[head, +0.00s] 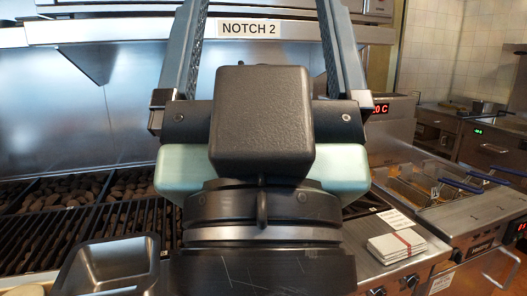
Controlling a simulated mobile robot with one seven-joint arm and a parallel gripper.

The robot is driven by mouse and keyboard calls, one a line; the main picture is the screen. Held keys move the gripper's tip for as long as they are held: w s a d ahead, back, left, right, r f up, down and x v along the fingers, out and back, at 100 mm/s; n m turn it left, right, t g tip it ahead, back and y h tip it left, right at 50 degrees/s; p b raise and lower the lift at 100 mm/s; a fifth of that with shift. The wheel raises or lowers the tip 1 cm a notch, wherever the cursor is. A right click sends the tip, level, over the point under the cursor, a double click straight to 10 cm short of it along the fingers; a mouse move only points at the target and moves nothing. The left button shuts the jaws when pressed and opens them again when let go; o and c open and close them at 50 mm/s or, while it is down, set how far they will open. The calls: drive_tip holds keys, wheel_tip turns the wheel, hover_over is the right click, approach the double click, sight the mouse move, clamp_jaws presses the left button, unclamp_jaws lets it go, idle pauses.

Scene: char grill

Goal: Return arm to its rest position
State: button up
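My gripper (262,14) fills the middle of the head view, pointing up and away from the camera. Its two long grey fingers stand wide apart, with the steel hood and the "NOTCH 2" label (249,28) showing between them. I see nothing held between the fingers. The fingertips are cut off by the top edge of the picture. The dark wrist and housing hide the middle of the grill (37,241) behind them.
A grill with dark briquettes lies behind, left. An empty metal pan (108,268) is at the lower left. A stack of white cloths (396,247) with a red band lies on the steel counter at right. Fryer baskets (432,186) with blue handles are farther right.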

wheel_tip(320, 180, up, 14)
drive_tip(key=p, duration=1.1)
drive_tip(key=shift+f, duration=0.15)
